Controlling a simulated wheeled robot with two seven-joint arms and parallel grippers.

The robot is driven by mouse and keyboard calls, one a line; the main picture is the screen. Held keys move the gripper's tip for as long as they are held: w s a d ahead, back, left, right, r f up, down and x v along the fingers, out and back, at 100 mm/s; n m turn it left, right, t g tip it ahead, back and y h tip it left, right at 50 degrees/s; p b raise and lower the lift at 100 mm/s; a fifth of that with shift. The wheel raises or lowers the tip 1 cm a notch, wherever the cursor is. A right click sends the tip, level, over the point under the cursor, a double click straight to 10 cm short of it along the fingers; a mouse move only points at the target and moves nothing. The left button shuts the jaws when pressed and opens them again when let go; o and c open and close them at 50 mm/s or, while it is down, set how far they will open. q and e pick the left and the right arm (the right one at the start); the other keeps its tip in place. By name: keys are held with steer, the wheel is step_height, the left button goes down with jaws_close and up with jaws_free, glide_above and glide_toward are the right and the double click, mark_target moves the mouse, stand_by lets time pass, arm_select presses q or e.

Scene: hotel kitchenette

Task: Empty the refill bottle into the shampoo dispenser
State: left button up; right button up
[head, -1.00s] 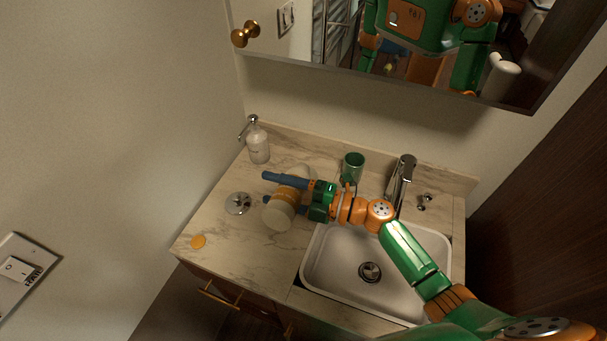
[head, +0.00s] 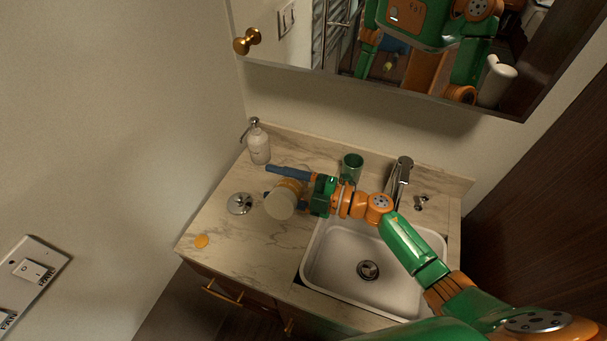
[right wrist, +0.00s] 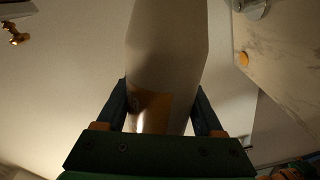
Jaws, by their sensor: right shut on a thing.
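My right gripper (head: 281,184) is over the counter, left of the basin, with its blue fingers shut around the refill bottle (head: 282,204). The bottle is a pale cylinder with an orange label band, tilted so its broad round end faces the head camera; its other end is hidden. In the right wrist view the bottle (right wrist: 168,45) rises between both fingers. A pale pump bottle (head: 259,148), possibly the shampoo dispenser, stands upright at the back left, apart from the held bottle. A round chrome piece (head: 240,204) and an orange cap-like disc (head: 201,241) lie on the counter. My left gripper is not seen.
The white basin (head: 340,285) and chrome tap (head: 401,175) are right of the bottle. A green cup (head: 352,166) stands close behind my gripper. The mirror cabinet (head: 400,90) overhangs the back. The counter's front left is mostly clear.

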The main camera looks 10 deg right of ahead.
steer(key=shift+w+d+r+m, duration=0.3)
steer(key=shift+w+r+m, duration=0.2)
steer(key=shift+m, duration=0.45)
steer(key=shift+w+d+r+m, duration=0.25)
steer(key=shift+w+r+m, duration=0.25)
steer(key=shift+m, duration=0.4)
steer(key=shift+w+d+r+m, duration=0.3)
steer(key=shift+w+r+m, duration=0.2)
steer(key=shift+m, duration=0.45)
steer(key=s+n, duration=0.1)
steer(key=s+a+f+n, duration=0.1)
steer(key=n, duration=0.1)
steer(key=shift+f, duration=0.2)
steer(key=shift+w, duration=0.1)
